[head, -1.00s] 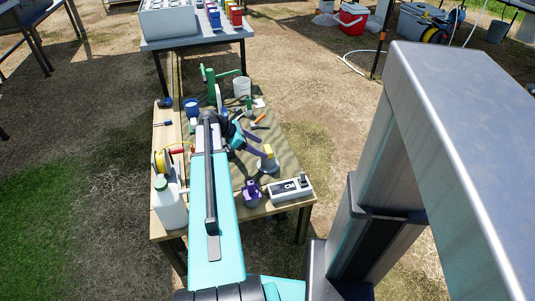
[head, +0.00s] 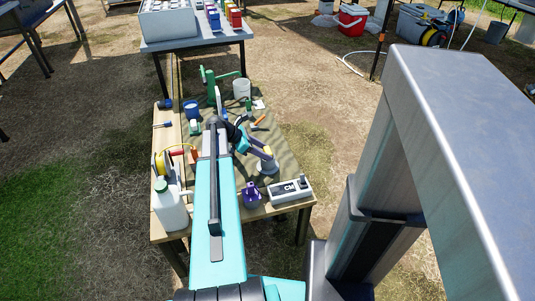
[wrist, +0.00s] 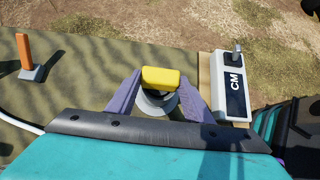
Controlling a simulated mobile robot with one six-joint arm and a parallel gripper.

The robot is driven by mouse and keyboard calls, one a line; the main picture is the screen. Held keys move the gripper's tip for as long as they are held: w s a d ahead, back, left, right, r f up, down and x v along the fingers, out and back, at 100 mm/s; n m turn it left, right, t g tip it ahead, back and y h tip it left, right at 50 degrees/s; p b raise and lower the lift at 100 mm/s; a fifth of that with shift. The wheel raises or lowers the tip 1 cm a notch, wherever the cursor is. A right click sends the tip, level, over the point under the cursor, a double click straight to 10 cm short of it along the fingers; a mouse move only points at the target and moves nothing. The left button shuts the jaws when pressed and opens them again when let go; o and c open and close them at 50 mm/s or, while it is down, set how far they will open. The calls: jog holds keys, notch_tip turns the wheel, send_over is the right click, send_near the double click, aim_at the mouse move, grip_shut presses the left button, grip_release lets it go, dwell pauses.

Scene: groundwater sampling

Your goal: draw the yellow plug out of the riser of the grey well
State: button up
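The grey well (head: 267,168) stands near the right side of the work table, left of and behind the CM meter. The yellow plug (head: 267,150) sits at its top. In the wrist view the plug (wrist: 160,78) shows as a yellow block over the round grey well (wrist: 157,104). My gripper (wrist: 160,76) has its purple fingers on either side of the plug, with the tips close to its sides. The fingers look spread; contact with the plug cannot be made out. The riser is mostly hidden below the plug.
The white CM meter (head: 290,190) lies at the front right, close to my right finger in the wrist view. A purple container (head: 252,195) stands left of it. An orange upright (wrist: 26,55) is off to the left. A white jug (head: 170,208) stands at the front left.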

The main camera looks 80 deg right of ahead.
jog(key=shift+s+r+p, duration=0.2)
jog(key=shift+r+p, duration=0.6)
jog(key=shift+r, duration=0.05)
jog(key=shift+r+p, duration=2.75)
jog(key=shift+r, duration=0.1)
jog(key=shift+s, duration=0.1)
